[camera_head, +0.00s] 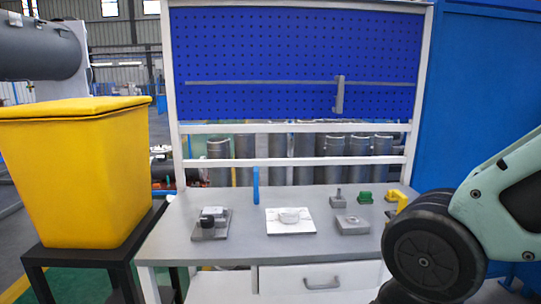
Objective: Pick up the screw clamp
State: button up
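I cannot tell for sure which thing is the screw clamp. A grey upright piece (339,94) hangs on a thin horizontal rail on the blue pegboard, above the workbench. A blue upright piece (256,185) stands at the bench's back edge. On the bench are a grey plate with a dark round part (211,222), a white plate with a ring (290,219), a grey block (352,225), a small grey piece (337,200), a green piece (365,197) and a yellow piece (397,196). My arm shows at the right; my gripper is out of view.
The grey workbench (250,246) has a drawer (321,279) below its front edge. A yellow bin (78,175) stands on a black stand at the left. The pegboard (290,50) rises behind the bench. A blue wall (480,90) is at the right.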

aim_at(256, 195)
jog(key=i, duration=1.45)
